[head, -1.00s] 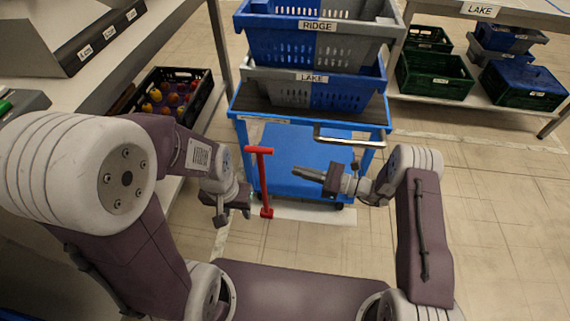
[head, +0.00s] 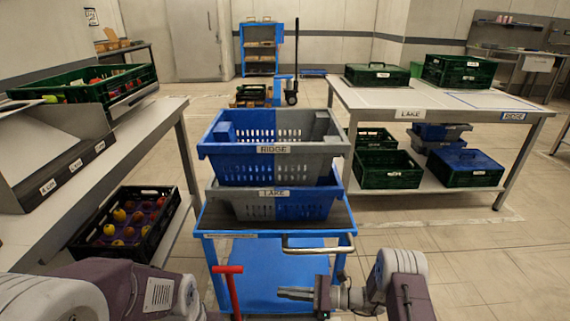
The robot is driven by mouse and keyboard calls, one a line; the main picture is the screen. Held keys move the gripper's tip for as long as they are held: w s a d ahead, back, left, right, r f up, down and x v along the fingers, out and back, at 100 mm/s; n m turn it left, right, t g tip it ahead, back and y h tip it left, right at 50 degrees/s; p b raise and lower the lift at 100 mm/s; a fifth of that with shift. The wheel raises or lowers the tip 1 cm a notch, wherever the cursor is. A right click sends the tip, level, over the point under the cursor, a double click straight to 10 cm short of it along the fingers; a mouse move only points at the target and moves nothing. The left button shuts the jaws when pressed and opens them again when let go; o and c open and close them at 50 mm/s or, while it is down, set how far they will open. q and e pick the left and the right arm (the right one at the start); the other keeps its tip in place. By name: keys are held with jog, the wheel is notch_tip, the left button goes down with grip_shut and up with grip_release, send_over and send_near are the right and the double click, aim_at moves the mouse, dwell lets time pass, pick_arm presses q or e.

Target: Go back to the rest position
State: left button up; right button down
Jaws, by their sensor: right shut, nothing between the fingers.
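My right gripper (head: 296,293) is at the bottom of the head view, pointing left in front of the blue cart (head: 262,266). It is shut and empty. My left arm shows at the lower left, but its gripper is below the picture's edge. On the cart stand two blue and grey crates, one above the other. The upper one is the RIDGE crate (head: 235,150) and the lower one is the LAKE crate (head: 240,208). Neither gripper touches the crates.
A red T-handle (head: 231,285) stands upright before the cart. A bench (head: 150,128) is on the left, with a black crate of fruit (head: 145,243) below it. A table (head: 370,97) with green crates is at the back right. Floor is clear at the right.

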jog(key=s+d+r+n+g+h, duration=0.25)
jog(key=s+n+h, duration=0.25)
jog(key=s, duration=0.3)
jog(key=s+d+r+n+g+h, duration=0.1)
jog(key=s+d+n+g+h, duration=0.2)
jog(key=s+n+g+h, duration=0.25)
jog(key=s+d+r+n+t+h, duration=0.2)
jog(key=d+n+t+h, duration=0.1)
jog(key=d+n, duration=0.25)
jog(key=s+d+r+n+t+h, duration=0.2)
jog(key=d+n+t+h, duration=0.15)
jog(key=d, duration=0.25)
notch_tip(320, 180, up, 35)
jog(key=p, duration=3.5)
jog(key=shift+r+p, duration=0.15)
jog(key=shift+p, duration=0.15)
jog(key=shift+a, duration=0.1)
